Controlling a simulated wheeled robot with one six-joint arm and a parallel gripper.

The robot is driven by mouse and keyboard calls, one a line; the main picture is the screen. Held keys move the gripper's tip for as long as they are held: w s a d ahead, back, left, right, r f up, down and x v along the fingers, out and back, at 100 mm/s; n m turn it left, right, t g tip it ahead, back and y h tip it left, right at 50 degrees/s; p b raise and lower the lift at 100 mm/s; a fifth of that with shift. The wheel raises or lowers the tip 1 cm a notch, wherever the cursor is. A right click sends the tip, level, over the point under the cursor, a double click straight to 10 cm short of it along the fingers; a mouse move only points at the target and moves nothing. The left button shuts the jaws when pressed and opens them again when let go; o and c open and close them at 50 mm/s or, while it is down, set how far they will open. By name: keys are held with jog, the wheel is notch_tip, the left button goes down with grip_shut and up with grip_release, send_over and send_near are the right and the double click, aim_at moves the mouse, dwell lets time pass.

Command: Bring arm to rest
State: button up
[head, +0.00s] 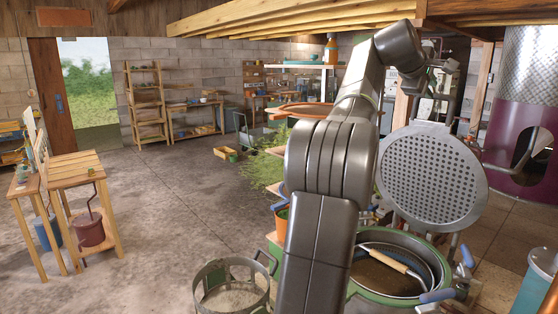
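My arm (330,170) rises from the bottom middle of the head view, bends near the top and reaches to the right at its upper end. I see nothing held.
The open vat holds a wooden-handled tool (392,259); its perforated round lid (432,178) stands tilted up behind. A metal ring-shaped basket (232,288) is left of my arm. A wooden table (75,168) stands at left. The middle-left concrete floor (170,220) is clear.

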aim_at(435, 97)
jog(key=p+x, duration=0.1)
jog(key=x, duration=0.5)
jog(key=shift+w+d+f, duration=0.2)
jog(key=shift+d, duration=0.05)
jog(key=shift+a, duration=0.15)
